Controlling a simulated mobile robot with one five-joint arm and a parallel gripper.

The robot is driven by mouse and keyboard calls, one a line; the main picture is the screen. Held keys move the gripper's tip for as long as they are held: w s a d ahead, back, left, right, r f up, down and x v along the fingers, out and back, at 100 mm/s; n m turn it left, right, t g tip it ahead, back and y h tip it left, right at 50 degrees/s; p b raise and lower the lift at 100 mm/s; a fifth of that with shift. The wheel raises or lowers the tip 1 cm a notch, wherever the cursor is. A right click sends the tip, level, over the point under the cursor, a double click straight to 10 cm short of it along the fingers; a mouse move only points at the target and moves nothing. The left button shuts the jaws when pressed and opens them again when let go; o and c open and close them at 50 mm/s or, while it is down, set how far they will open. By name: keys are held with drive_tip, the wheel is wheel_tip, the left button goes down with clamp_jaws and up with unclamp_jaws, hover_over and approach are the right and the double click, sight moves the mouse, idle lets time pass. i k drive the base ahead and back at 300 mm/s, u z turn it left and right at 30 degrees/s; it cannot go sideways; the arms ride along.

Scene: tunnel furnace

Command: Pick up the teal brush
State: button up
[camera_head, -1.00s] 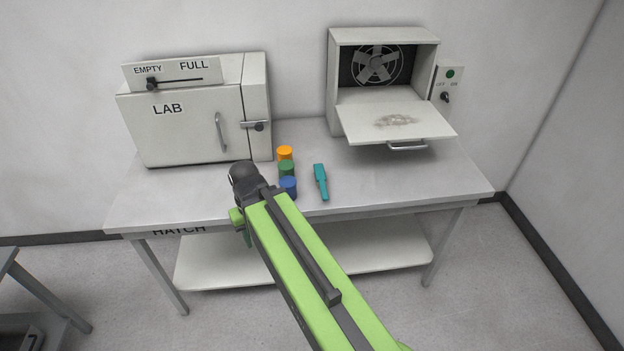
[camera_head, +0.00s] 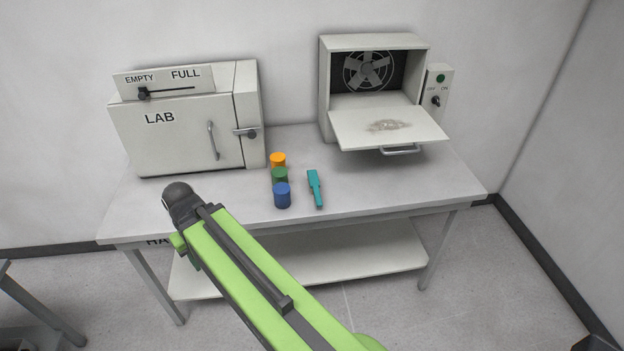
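The teal brush (camera_head: 315,188) lies on the grey table, just right of the coloured cylinders and clear of them. Its narrower end points toward the table's front edge. My green arm reaches in from the lower right, and its dark rounded end (camera_head: 181,203) is over the table's left front part. That end is well to the left of the brush, with the cylinders between them. The fingers of my gripper cannot be made out, so whether it is open or shut does not show.
Orange (camera_head: 278,160), green (camera_head: 280,176) and blue (camera_head: 282,196) cylinders stand in a row left of the brush. A LAB cabinet (camera_head: 180,135) stands at the left. A box with a fan has its flap (camera_head: 360,135) lowered at the back right. The table's right front (camera_head: 420,185) is clear.

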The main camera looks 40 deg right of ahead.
sight(314, 182)
drive_tip(key=i, duration=0.85)
drive_tip(key=u, duration=0.05)
